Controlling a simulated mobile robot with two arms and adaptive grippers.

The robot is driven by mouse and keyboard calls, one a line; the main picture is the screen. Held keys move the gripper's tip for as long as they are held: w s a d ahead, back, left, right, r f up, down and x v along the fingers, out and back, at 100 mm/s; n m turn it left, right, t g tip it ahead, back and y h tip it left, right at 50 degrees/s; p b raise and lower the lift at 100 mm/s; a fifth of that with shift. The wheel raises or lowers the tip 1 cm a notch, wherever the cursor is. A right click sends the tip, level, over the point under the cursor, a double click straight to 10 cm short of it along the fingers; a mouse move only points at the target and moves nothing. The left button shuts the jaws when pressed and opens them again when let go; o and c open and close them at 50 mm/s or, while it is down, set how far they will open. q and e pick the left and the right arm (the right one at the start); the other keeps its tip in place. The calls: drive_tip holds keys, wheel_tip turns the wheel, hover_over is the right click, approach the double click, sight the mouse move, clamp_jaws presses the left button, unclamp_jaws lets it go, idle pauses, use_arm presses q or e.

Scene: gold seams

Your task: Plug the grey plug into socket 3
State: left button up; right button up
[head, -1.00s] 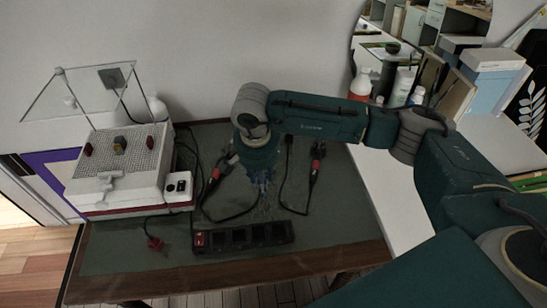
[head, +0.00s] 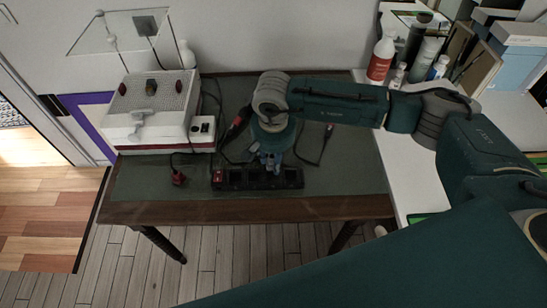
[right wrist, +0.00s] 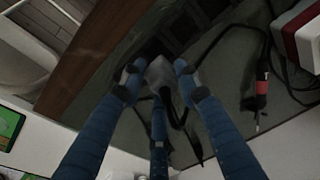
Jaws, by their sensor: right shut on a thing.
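The black power strip (head: 240,180) lies near the table's front edge, with a red switch at its left end. It shows dark beyond the fingertips in the right wrist view (right wrist: 178,35). My right gripper (head: 270,161) is at the strip's back edge, right of its middle. In the right wrist view its blue fingers (right wrist: 157,75) are shut on the grey plug (right wrist: 160,73), whose dark cable trails back. The gripper hides the plug in the head view. I cannot tell whether the plug touches a socket, and no socket numbers are legible. My left gripper is not in view.
A white machine (head: 150,110) with a raised clear lid stands at the left. A red plug (head: 178,179) lies in front of it. A red-and-black tool (head: 238,124) and a cable (head: 325,145) lie on the table. Bottles (head: 381,57) stand at the back right.

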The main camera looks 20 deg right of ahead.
drive_tip(key=shift+f, duration=0.4)
drive_tip(key=shift+f+b, duration=0.5)
drive_tip(key=shift+f, duration=0.3)
wheel_tip(320, 180, down, 2)
drive_tip(key=shift+f+b, duration=0.15)
drive_tip(key=shift+b, duration=0.4)
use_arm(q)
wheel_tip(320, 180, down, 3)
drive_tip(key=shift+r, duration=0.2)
use_arm(e)
drive_tip(key=shift+f, duration=0.35)
use_arm(q)
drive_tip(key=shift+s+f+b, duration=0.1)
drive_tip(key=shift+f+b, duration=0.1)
drive_tip(key=shift+b, duration=0.1)
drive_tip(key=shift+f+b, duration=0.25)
drive_tip(key=shift+b, duration=0.05)
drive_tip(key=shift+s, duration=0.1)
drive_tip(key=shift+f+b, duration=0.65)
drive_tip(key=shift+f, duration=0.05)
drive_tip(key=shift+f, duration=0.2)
use_arm(e)
drive_tip(key=shift+f, duration=0.2)
